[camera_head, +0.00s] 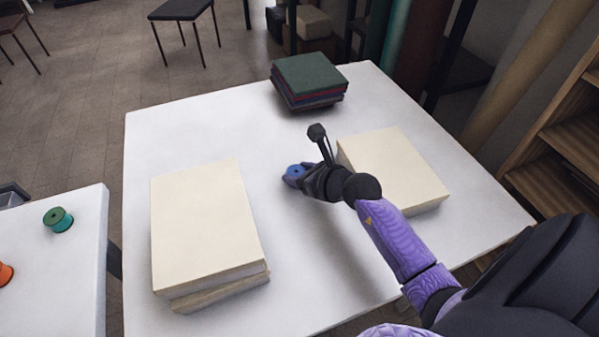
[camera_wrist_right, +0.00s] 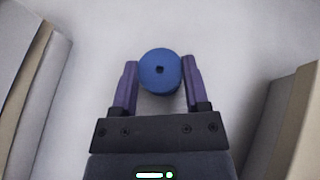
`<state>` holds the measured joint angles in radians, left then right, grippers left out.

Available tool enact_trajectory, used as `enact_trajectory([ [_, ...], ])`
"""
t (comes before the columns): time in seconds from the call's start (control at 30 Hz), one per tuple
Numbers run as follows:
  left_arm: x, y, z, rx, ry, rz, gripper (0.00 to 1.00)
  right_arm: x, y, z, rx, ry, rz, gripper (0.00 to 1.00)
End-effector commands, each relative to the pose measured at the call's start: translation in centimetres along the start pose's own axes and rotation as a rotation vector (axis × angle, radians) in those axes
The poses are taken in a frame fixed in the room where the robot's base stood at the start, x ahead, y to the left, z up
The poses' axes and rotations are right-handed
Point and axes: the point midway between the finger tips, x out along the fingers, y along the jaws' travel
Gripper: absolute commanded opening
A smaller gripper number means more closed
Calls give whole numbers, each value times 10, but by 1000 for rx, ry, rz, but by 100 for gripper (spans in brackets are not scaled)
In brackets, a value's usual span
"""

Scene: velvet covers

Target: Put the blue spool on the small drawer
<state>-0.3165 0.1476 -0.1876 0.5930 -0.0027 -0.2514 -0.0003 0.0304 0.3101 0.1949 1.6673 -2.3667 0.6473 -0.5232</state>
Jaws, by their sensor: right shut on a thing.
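The blue spool (camera_head: 294,171) is between the fingers of my right gripper (camera_head: 296,174), over the middle of the white table. In the right wrist view the spool (camera_wrist_right: 160,71) sits at the tips of the purple fingers, one on each side, and the gripper is shut on it. I cannot tell its exact height above the table. A smaller cream block (camera_head: 395,165), possibly the small drawer, lies just right of the gripper, partly behind my right arm. A larger cream block (camera_head: 203,222) lies to the left. My left gripper is not in view.
A stack of dark green, red and blue covers (camera_head: 310,75) lies at the back of the white table (camera_head: 215,125). A side table (camera_head: 70,275) at left holds a green spool (camera_head: 58,219) and an orange spool (camera_head: 5,273). A wooden shelf (camera_head: 560,140) stands at right.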

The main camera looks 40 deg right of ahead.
Motion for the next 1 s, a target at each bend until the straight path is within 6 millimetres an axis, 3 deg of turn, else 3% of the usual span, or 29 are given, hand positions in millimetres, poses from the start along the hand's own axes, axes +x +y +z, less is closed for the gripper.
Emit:
enact_trajectory([
  [0.07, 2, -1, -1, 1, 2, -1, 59, 2, 0, -3, 0, 1, 0, 4],
  [0.1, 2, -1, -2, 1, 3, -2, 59, 1, 0, -2, 0, 1, 0, 65],
  [0.23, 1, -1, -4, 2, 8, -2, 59, 1, 0, -2, 0, 0, 0, 92],
  [0.57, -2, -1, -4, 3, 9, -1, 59, -1, 0, 3, 0, -1, 0, 94],
  [0.67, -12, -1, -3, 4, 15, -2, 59, -18, 0, 4, -1, 1, -1, 94],
  [0.9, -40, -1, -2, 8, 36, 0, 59, -86, 0, 5, -2, 2, 0, 94],
  [1.0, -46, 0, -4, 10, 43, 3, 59, -106, 0, 3, -1, 2, 0, 94],
])
